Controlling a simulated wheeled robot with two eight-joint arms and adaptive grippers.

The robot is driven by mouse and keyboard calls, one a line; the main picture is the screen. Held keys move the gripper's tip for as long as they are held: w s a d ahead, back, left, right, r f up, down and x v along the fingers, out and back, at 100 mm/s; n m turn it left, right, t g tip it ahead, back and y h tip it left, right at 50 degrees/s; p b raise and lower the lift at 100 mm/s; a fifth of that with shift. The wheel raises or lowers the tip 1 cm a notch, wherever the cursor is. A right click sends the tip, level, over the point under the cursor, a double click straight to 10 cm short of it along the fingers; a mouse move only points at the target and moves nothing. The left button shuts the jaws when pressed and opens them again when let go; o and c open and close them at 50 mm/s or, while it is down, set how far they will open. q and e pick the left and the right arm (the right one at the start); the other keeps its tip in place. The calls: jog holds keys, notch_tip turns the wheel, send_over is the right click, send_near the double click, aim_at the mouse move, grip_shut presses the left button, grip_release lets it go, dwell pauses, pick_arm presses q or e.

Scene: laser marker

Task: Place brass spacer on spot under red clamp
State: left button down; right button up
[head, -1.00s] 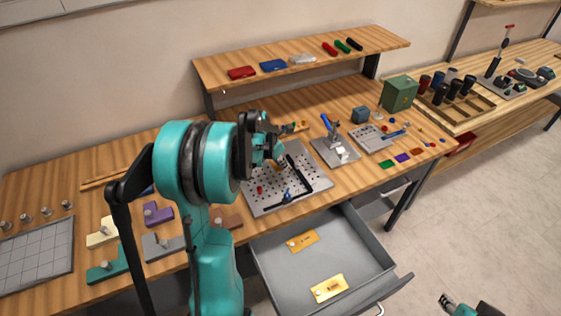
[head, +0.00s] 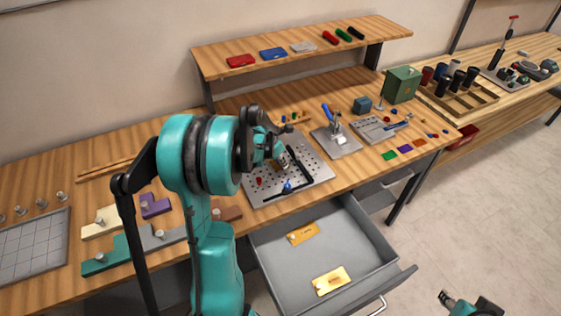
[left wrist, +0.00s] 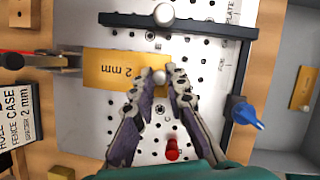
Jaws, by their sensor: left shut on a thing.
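The brass spacer (left wrist: 112,68), a flat yellow plate marked 2 mm, lies over the perforated metal plate (left wrist: 205,140) in the left wrist view. My left gripper (left wrist: 160,82) is shut on its small silver knob. In the head view my left gripper (head: 276,156) is over the perforated plate (head: 318,178) and partly hides the spacer. I cannot tell whether the spacer touches the plate. A red knob-like piece (left wrist: 172,149) stands on the plate; I cannot tell whether it is the red clamp. My right gripper (head: 455,303) is only partly visible, low at the right.
Black fence bars (left wrist: 235,72) and a blue knob (left wrist: 245,114) are close to the spacer. A metal arm (left wrist: 35,61) reaches toward its left end. The open drawer (head: 365,258) holds two brass plates. A blue-handled toggle clamp (head: 336,130) stands to the right.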

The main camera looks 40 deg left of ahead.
pick_arm(q)
jog(key=shift+f+b, duration=0.35)
jog(key=shift+f, duration=0.15)
jog(key=c, duration=1.4)
grip_release()
jog(key=shift+c, duration=0.2)
jog(key=shift+r, duration=0.1)
jog(key=v, duration=1.2)
